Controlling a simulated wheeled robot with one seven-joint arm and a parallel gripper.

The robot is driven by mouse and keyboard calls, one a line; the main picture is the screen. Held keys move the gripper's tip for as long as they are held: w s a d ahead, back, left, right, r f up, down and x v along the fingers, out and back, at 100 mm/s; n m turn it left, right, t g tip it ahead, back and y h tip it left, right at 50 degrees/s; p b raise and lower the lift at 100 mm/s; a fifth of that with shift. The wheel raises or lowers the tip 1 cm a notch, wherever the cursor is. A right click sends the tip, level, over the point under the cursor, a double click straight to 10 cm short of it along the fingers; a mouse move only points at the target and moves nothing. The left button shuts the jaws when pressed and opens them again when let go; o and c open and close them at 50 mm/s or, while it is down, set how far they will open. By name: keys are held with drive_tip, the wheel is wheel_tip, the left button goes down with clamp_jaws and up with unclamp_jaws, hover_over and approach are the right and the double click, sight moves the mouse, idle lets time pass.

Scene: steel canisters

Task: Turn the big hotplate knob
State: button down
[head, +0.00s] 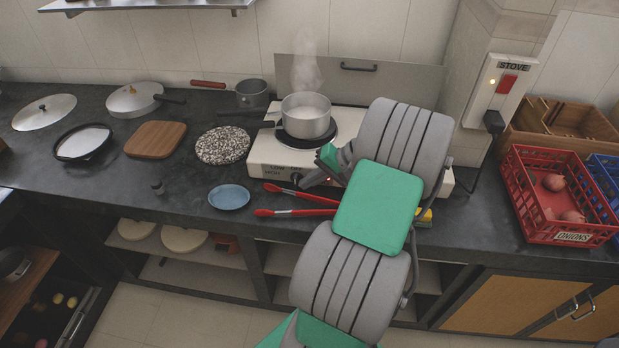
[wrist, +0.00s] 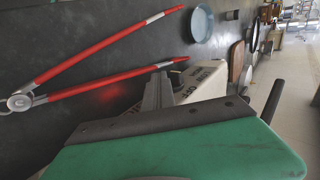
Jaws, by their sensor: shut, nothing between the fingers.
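The white hotplate (head: 265,158) stands on the dark counter, with printed labels on its front panel. A small dark knob (head: 296,178) shows on the panel, left of my gripper. The panel (wrist: 208,78) also shows in the wrist view, with part of the word OFF readable. My gripper (head: 305,183) is shut and empty, its fingertips close to the front panel. I cannot tell whether they touch a knob. My arm hides the right part of the panel, so any bigger knob there is hidden.
A steaming pot (head: 307,121) stands on the hotplate. Red-handled tongs (head: 300,201) lie on the counter in front of it. A blue dish (head: 229,197) is to the left. A red crate (head: 565,232) stands to the right. A stove switch (head: 500,88) is on the wall.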

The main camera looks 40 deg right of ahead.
sight(296, 196)
drive_tip(key=shift+a+f+p, duration=0.3)
drive_tip(key=shift+f+p, duration=0.4)
drive_tip(key=shift+p, duration=0.45)
drive_tip(key=shift+a+f+p, duration=0.2)
drive_tip(key=shift+f+p, duration=0.3)
drive_tip(key=shift+f, duration=0.3)
drive_tip(key=shift+w+r+p, duration=0.1)
drive_tip(key=shift+r+p, duration=0.6)
drive_tip(key=shift+p, duration=0.1)
drive_tip(key=shift+w+d+r, duration=0.1)
drive_tip(key=shift+d+r, duration=0.05)
drive_tip(key=shift+r, duration=0.05)
drive_tip(key=v, duration=0.7)
drive_tip(key=shift+s+d, duration=0.3)
drive_tip(key=shift+d, duration=0.2)
drive_tip(key=shift+s+a, duration=0.8)
drive_tip(key=shift+a, duration=0.25)
drive_tip(key=shift+s+a, duration=0.8)
drive_tip(key=shift+a, duration=0.25)
drive_tip(key=shift+s+a, duration=0.8)
drive_tip(key=shift+a, duration=0.25)
